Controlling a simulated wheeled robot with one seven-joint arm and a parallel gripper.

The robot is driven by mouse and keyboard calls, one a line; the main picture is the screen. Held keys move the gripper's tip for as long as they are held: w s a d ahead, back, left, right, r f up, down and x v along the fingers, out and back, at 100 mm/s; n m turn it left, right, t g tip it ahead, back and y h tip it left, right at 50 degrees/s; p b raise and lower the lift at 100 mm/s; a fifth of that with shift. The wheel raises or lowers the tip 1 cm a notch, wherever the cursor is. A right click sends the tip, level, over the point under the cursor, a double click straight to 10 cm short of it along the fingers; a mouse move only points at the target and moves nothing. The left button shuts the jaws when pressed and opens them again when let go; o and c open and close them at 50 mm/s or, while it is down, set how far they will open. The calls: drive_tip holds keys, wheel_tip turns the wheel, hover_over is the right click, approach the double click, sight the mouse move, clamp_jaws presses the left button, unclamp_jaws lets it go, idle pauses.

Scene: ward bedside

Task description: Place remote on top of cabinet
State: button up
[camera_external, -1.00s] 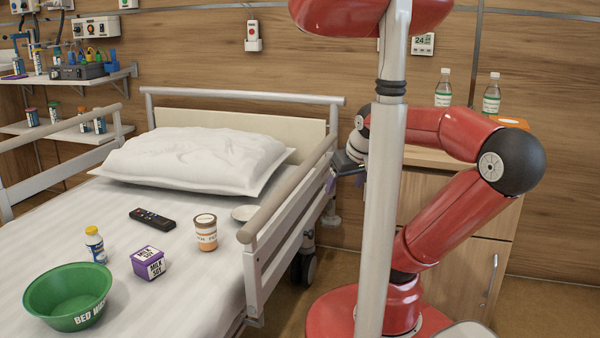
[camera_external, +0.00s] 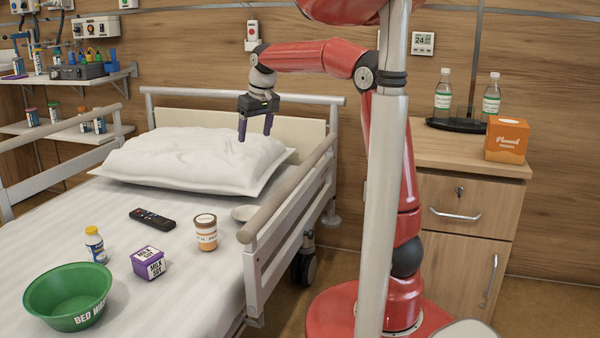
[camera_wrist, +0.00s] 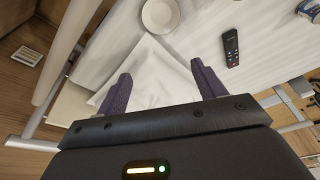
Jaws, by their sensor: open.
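The black remote (camera_external: 153,218) lies flat on the bed, in front of the pillow. It also shows in the wrist view (camera_wrist: 230,48), above and to the right of the fingers. My gripper (camera_external: 255,138) is open and empty, with its fingers pointing down above the right part of the pillow. It is apart from the remote, behind it and to its right. The wooden cabinet (camera_external: 465,190) stands right of the bed, behind my column. Its top holds two bottles on a dark tray and an orange tissue box (camera_external: 506,140).
On the bed are a green basin (camera_external: 68,295), a yellow-capped bottle (camera_external: 95,244), a purple milk box (camera_external: 148,263), a brown-lidded cup (camera_external: 205,232) and a white dish (camera_external: 243,213). The bed's side rail (camera_external: 290,190) rises between bed and cabinet. The cabinet top's front left is bare.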

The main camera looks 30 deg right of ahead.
drive_tip(key=w+a+f+n+g, duration=0.1)
drive_tip(key=w+a+f, duration=0.2)
drive_tip(key=w+a, duration=0.4)
drive_tip(key=n+g+h+p, duration=0.1)
drive_tip(key=n+g, duration=0.1)
drive_tip(key=n, duration=0.1)
hover_over(165, 222)
wheel_tip(165, 222, down, 16)
drive_tip(key=shift+s+a+r, duration=0.1)
drive_tip(key=shift+r, duration=0.05)
drive_tip(key=f, duration=0.7)
drive_tip(key=shift+w+f, duration=0.2)
drive_tip(key=shift+f, duration=0.15)
drive_tip(key=c, duration=1.2)
drive_tip(key=shift+r, duration=0.1)
drive_tip(key=shift+r, duration=0.1)
